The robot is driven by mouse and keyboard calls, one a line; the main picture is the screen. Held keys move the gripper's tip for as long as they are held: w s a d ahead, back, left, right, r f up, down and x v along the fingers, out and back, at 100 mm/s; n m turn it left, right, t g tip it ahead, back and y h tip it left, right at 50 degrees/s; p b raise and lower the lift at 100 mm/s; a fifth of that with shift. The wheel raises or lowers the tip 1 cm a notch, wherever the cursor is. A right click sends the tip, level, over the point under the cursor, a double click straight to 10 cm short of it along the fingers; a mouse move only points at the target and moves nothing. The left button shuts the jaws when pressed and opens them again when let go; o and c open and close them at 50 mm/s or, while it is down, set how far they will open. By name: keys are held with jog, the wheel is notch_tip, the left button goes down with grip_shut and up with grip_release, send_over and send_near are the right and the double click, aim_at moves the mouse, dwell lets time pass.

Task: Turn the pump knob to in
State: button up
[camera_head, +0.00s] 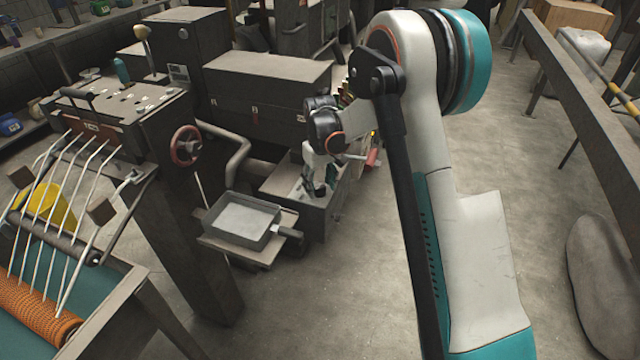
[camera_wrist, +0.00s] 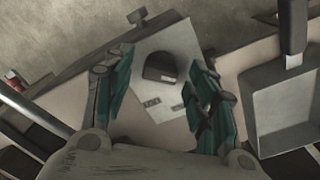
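The pump knob (camera_wrist: 160,66) is a dark, rounded knob on a pale plate (camera_wrist: 178,40) in the wrist view. Small labels lie on the plate below it, too small to read. My gripper (camera_wrist: 163,84) is open, with one teal finger on each side of the knob. A gap shows between the knob and both fingers; I cannot tell how far above the plate the fingertips are. In the head view my gripper (camera_head: 319,181) points down over a grey box (camera_head: 318,218), and the knob is hidden there.
A grey metal tray (camera_head: 241,219) stands left of the box; its wall and dark handle show at right in the wrist view (camera_wrist: 256,112). A red handwheel (camera_head: 186,146) is farther left. Open floor lies in front.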

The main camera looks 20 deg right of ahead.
aim_at(320, 187)
jog(key=shift+r, duration=0.1)
notch_tip(320, 187, up, 12)
dwell(0.5)
